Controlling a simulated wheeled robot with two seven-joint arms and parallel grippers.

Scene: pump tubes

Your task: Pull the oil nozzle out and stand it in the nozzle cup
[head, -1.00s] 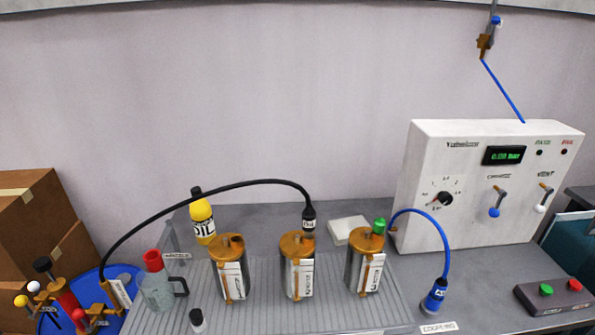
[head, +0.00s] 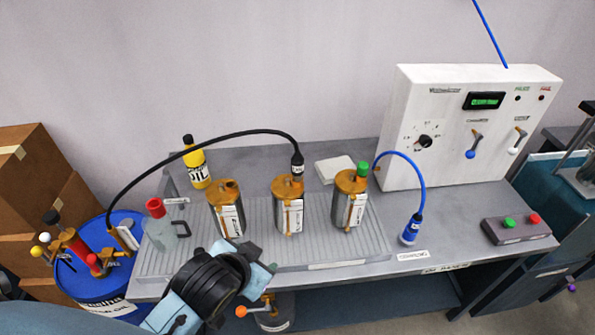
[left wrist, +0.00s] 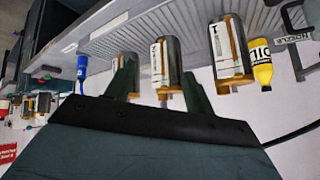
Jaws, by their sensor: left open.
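The oil nozzle (head: 297,165) is a black fitting on the end of a black hose (head: 215,143). It sits upright in the top of the middle metal cylinder (head: 289,210). My left gripper (head: 252,275) is low at the front edge of the bench, apart from the nozzle. In the left wrist view its two dark fingers (left wrist: 158,88) are spread and empty, with the cylinders beyond them. My right gripper is not in view.
Two more cylinders (head: 226,212) (head: 349,203) flank the middle one on the ribbed tray (head: 335,250). A yellow oil bottle (head: 196,168) stands behind. The blue-hosed coupling (head: 411,232) and white test box (head: 455,135) are right. A blue drum (head: 75,283) is left.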

